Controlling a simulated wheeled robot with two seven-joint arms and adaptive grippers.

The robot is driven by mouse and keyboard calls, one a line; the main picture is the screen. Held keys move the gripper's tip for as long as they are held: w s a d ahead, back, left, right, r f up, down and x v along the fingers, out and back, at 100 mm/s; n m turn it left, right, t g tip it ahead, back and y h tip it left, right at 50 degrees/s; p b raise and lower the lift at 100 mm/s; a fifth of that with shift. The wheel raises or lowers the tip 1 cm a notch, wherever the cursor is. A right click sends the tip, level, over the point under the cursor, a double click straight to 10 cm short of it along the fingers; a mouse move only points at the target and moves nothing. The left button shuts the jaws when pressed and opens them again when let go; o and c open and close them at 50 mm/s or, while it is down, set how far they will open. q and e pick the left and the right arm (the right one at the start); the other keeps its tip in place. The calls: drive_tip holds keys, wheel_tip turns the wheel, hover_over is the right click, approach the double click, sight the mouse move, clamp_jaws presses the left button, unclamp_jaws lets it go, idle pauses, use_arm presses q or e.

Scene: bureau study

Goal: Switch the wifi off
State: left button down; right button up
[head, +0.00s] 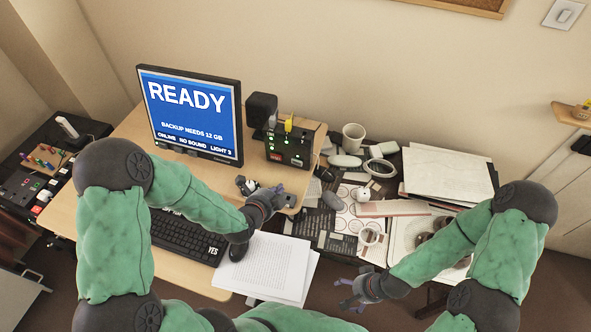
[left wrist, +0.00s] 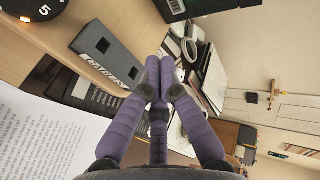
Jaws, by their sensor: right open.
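A black box with green lights and a yellow plug on top (head: 288,147) stands at the back of the desk, right of the monitor; it looks like the wifi unit. The monitor (head: 190,115) reads READY, with ONLINE in its bottom line. My left gripper (head: 279,199) is above the desk's right edge, in front of the black box and apart from it. In the left wrist view its purple fingers (left wrist: 160,75) meet at the tips, with nothing seen between them. My right gripper (head: 352,291) is open and empty, low in front.
A dark speaker-like box (head: 262,108) stands beside the monitor. A keyboard (head: 185,237) and white papers (head: 275,265) lie in front. The right-hand table holds a mug (head: 353,137), a stack of folders (head: 450,175) and clutter.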

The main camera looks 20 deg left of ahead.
use_arm(q)
drive_tip(key=b, duration=0.2)
approach(299, 166)
drive_tip(key=f, duration=0.1)
drive_tip(key=w+f, duration=0.1)
drive_tip(key=f, duration=0.1)
drive_tip(key=shift+w+d+f, duration=0.1)
drive_tip(key=shift+w+f, duration=0.2)
drive_tip(key=shift+w+d+r, duration=0.15)
drive_tip(key=shift+w, duration=1)
drive_tip(key=shift+w+d, duration=0.1)
drive_tip(key=shift+w, duration=0.6)
